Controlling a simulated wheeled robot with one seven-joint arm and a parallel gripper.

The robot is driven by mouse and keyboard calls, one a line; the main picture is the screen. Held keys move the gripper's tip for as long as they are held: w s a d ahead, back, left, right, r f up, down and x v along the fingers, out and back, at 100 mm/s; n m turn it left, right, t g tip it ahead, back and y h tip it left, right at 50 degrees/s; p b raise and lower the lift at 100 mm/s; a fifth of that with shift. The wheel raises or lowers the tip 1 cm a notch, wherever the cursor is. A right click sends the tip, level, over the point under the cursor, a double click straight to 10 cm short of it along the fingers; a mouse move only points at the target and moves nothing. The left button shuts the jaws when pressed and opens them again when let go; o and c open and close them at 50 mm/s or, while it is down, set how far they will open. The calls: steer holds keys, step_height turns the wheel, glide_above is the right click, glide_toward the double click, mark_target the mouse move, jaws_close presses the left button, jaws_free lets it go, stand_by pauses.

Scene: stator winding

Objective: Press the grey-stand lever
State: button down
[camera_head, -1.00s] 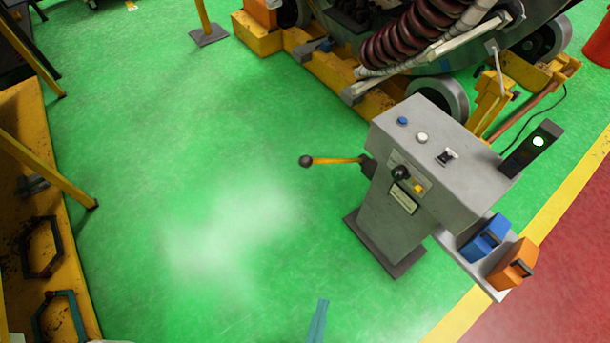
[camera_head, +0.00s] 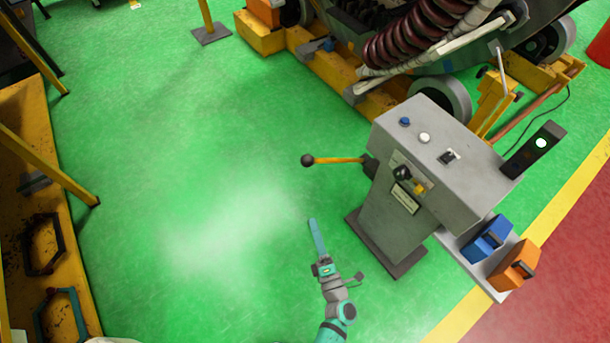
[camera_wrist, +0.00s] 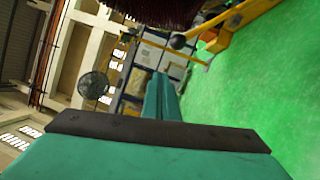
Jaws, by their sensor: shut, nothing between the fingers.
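The grey stand (camera_head: 405,215) rises from a dark base plate on the green floor, right of centre in the head view. Its lever (camera_head: 338,160) is a yellow rod with a dark ball knob (camera_head: 307,160), sticking out to the left from the stand's side. My gripper (camera_head: 312,225) is shut and empty, its teal fingers pointing up the picture, below the knob and apart from it. In the wrist view the shut fingers (camera_wrist: 162,95) show in the middle. A dark ball on a yellow rod (camera_wrist: 178,42), likely the lever, shows beyond their tips.
A blue block (camera_head: 486,240) and an orange block (camera_head: 514,265) sit on a side shelf of the stand. Yellow-framed machinery (camera_head: 330,75) stands behind. Green floor to the left is clear.

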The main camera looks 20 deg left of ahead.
steer(key=w+a+f+n+g+y, duration=0.2)
steer(key=w+f+n+g, duration=0.3)
steer(key=w+n, duration=0.4)
steer(key=shift+w+a+y, duration=0.15)
steer(key=shift+w+y, duration=0.05)
steer(key=shift+y, duration=0.4)
steer(key=shift+a, duration=0.1)
steer(key=w+a+r, duration=0.3)
steer(key=w+a, duration=0.3)
steer(key=w, duration=0.3)
steer(key=shift+w, duration=0.15)
steer(key=shift+a, duration=0.1)
